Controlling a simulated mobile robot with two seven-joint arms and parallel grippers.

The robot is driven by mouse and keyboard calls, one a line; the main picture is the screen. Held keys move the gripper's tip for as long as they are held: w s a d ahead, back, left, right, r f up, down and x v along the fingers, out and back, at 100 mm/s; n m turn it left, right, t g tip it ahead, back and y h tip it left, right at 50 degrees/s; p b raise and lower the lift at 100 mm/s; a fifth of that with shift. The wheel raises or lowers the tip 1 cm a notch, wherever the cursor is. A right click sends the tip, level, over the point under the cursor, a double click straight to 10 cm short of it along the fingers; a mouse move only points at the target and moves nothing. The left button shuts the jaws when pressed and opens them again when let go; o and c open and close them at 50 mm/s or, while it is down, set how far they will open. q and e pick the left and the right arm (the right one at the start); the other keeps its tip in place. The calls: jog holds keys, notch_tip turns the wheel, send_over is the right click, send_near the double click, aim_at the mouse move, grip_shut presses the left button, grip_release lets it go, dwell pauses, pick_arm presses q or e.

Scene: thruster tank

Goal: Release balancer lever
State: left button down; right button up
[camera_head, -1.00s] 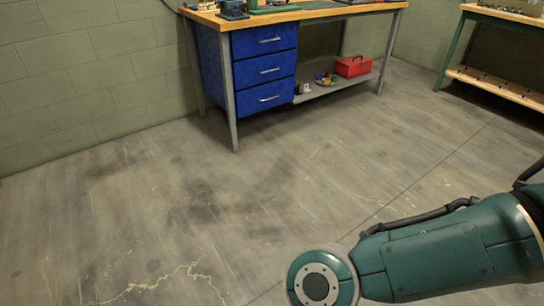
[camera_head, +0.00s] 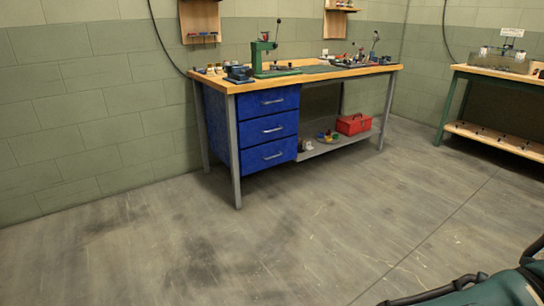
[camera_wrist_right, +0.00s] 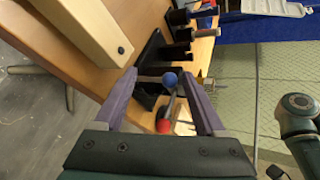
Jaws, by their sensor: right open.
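In the right wrist view, my right gripper (camera_wrist_right: 161,78) is open. A blue ball knob (camera_wrist_right: 170,80) shows between its fingertips, and a red ball knob (camera_wrist_right: 164,126) shows nearer the palm, beside a thin dark rod. These look like lever knobs, but I cannot tell which one belongs to the balancer lever. The fingers stand on either side of the blue knob, and I cannot tell if they touch it. My left gripper is not in view.
In the wrist view, a wooden surface (camera_wrist_right: 70,75) carries a cream-coloured bar (camera_wrist_right: 85,28) and black brackets (camera_wrist_right: 178,52). In the head view, a workbench with blue drawers (camera_head: 268,130) holds a green press (camera_head: 262,58); a red toolbox (camera_head: 352,124) sits on its shelf. Another bench (camera_head: 500,78) stands right. The floor between is clear.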

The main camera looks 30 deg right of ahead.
jog(key=v, duration=1)
jog(key=shift+b, duration=0.45)
